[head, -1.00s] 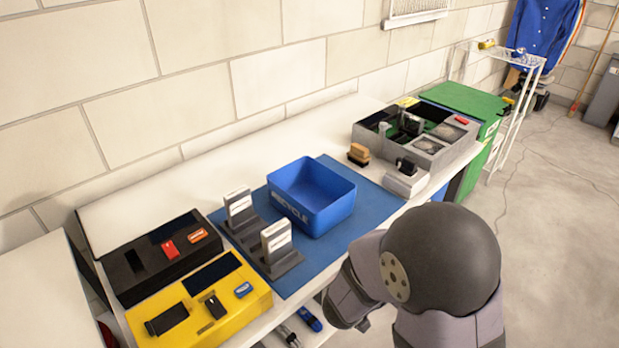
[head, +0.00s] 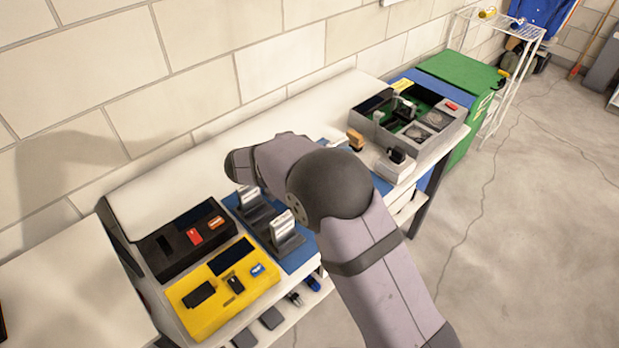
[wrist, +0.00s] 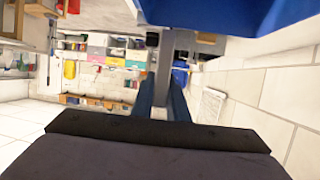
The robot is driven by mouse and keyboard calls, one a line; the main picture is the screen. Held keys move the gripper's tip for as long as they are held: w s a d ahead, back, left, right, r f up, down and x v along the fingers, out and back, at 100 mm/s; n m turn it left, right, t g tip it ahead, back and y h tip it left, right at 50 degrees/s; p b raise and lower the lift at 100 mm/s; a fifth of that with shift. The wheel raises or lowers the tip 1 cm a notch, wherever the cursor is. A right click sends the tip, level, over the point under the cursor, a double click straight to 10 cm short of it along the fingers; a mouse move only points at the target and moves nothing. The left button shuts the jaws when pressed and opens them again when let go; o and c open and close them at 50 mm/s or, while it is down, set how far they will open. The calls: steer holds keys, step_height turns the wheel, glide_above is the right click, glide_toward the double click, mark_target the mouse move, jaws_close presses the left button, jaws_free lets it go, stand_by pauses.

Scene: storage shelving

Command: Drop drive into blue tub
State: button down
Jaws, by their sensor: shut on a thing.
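In the wrist view my gripper (wrist: 162,98) shows two dark blue fingers, shut on a slim grey thing (wrist: 163,62) seen edge-on. It looks like the drive, but its faces and label are hidden. A large blue surface, seemingly the blue tub (wrist: 215,14), fills the top of the wrist view, close to the held thing; whether they touch I cannot tell. In the head view my arm hides the tub and the gripper. Two white-labelled drives stand upright in grey docks, one at the back (head: 247,197) and one in front (head: 283,223).
A black case (head: 178,243) and a yellow case (head: 222,290) lie left of the docks. A grey divided box (head: 440,138) stands at the far right of the bench, with a small pale block (head: 394,168) before it. The blue mat (head: 300,258) is partly covered by my arm.

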steer(key=shift+w+a+p, duration=0.25)
steer(key=shift+a+p, duration=0.05)
steer(key=shift+a, duration=0.85)
steer(key=shift+w+a+p, duration=0.2)
steer(key=shift+a+p, duration=0.05)
steer(key=shift+a, duration=0.85)
steer(key=shift+f, duration=0.15)
step_height(320, 180, down, 6)
steer(key=b, duration=0.7)
steer(key=shift+r, duration=0.2)
steer(key=c, duration=1.6)
jaws_free()
steer(key=shift+c, duration=0.2)
steer(key=v, duration=0.7)
steer(key=shift+s, duration=0.15)
